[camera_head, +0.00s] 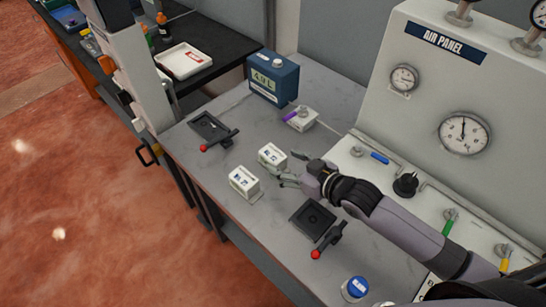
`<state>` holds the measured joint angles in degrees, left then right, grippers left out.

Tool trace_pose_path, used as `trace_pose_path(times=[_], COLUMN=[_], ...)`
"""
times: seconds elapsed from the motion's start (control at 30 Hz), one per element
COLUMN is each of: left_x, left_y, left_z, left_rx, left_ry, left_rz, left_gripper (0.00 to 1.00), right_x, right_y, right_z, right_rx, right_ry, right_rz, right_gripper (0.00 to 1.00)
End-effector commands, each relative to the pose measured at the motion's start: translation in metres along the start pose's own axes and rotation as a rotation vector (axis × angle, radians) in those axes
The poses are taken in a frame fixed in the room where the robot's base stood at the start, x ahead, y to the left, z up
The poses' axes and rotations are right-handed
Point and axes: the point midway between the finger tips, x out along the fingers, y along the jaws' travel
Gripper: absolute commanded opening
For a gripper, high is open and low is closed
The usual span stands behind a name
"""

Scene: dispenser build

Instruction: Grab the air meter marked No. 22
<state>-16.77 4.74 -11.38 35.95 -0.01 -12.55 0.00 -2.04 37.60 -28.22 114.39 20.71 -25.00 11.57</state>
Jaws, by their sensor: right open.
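Two small white boxes with printed labels stand on the grey worktop: a rear one (271,155) and a front one (244,182). Their label numbers are too small to read, so I cannot tell which is marked No. 22. My right gripper (284,169) reaches in from the right with its fingers apart and empty. Its fingertips are just right of the two boxes, close to both; I cannot tell whether they touch. My left gripper is not in view.
A blue unit reading 4.9 L (273,79) and a white box with a purple part (300,118) stand behind. Black fixtures with red-knobbed levers lie left (207,127) and front (312,220). The air panel (420,80) rises at right. A blue-capped item (355,288) is nearest.

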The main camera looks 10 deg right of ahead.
Motion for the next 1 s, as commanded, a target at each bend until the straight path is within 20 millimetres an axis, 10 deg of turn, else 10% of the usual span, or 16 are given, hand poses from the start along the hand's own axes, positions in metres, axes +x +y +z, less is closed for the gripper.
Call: trace_pose_path(times=[0.5, 1.0], left_x=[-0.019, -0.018], left_y=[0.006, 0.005], left_z=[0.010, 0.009], left_rx=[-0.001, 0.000], left_ry=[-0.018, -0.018], left_rz=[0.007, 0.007], left_gripper=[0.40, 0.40], right_x=[0.053, 0.057], right_y=[0.000, 0.000], right_z=[-0.005, -0.003], right_rx=[0.000, 0.000], right_ry=[0.000, 0.000], right_rz=[0.000, 0.000], right_gripper=[0.62, 0.48])
